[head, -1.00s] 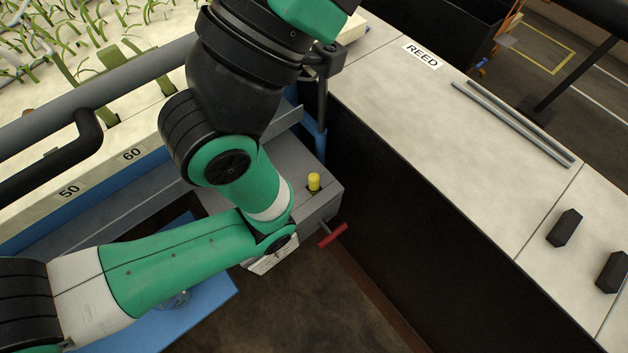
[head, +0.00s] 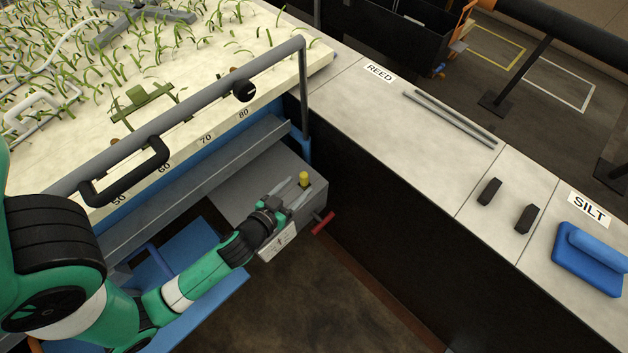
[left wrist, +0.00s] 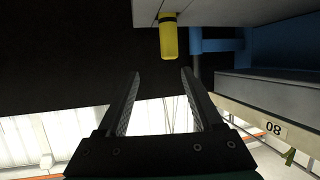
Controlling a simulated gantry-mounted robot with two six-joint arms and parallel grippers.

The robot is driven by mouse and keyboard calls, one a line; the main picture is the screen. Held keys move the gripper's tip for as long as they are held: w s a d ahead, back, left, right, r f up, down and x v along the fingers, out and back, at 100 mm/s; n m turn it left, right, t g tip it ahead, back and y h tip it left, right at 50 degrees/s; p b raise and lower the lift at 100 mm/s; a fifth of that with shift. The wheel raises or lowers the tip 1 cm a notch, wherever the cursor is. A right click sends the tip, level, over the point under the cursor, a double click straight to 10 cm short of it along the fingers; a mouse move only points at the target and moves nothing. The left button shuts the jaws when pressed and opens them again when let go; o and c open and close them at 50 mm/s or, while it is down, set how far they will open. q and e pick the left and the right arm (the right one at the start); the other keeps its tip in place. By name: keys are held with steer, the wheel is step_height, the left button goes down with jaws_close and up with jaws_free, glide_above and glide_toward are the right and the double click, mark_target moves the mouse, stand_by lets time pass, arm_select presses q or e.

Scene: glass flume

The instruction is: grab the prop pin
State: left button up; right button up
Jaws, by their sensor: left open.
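The prop pin seems to be the short yellow pin (head: 304,179) standing on the corner of the grey box (head: 238,190) beside the flume. It also shows in the left wrist view (left wrist: 168,38), sticking out from a grey surface. My left gripper (head: 296,189) is open, with its fingers pointing toward the pin. In the left wrist view the open fingertips (left wrist: 160,74) are short of the pin, and the pin is roughly in line with the gap between them. Nothing is between the fingers. My right gripper is not in view.
A red T-handle (head: 323,222) sticks out of the box's front, close to the gripper. A blue post (head: 306,146) and the flume's grey rail (head: 270,65) are behind the pin. A pale counter (head: 410,130) with grey rods and black blocks lies to the right.

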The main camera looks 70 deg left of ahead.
arm_select(q)
steer(key=shift+s+a+f+g, duration=0.1)
steer(key=shift+s+g, duration=0.1)
steer(key=shift+s, duration=0.4)
steer(key=shift+s+a+f+g, duration=0.1)
steer(key=shift+s+g, duration=0.1)
steer(key=shift+s, duration=0.4)
steer(key=shift+w+a+f, duration=0.1)
steer(key=shift+w+a, duration=0.15)
steer(key=shift+w, duration=0.05)
glide_toward(309, 171)
steer(key=w+r, duration=0.2)
steer(key=shift+w+a+r, duration=0.15)
steer(key=shift+w+a, duration=0.15)
steer(key=shift+w, duration=0.05)
steer(key=shift+w+a, duration=0.1)
steer(key=shift+w, duration=0.05)
steer(key=b+x, duration=0.1)
steer(key=x, duration=0.4)
steer(key=shift+d, duration=0.25)
jaws_close()
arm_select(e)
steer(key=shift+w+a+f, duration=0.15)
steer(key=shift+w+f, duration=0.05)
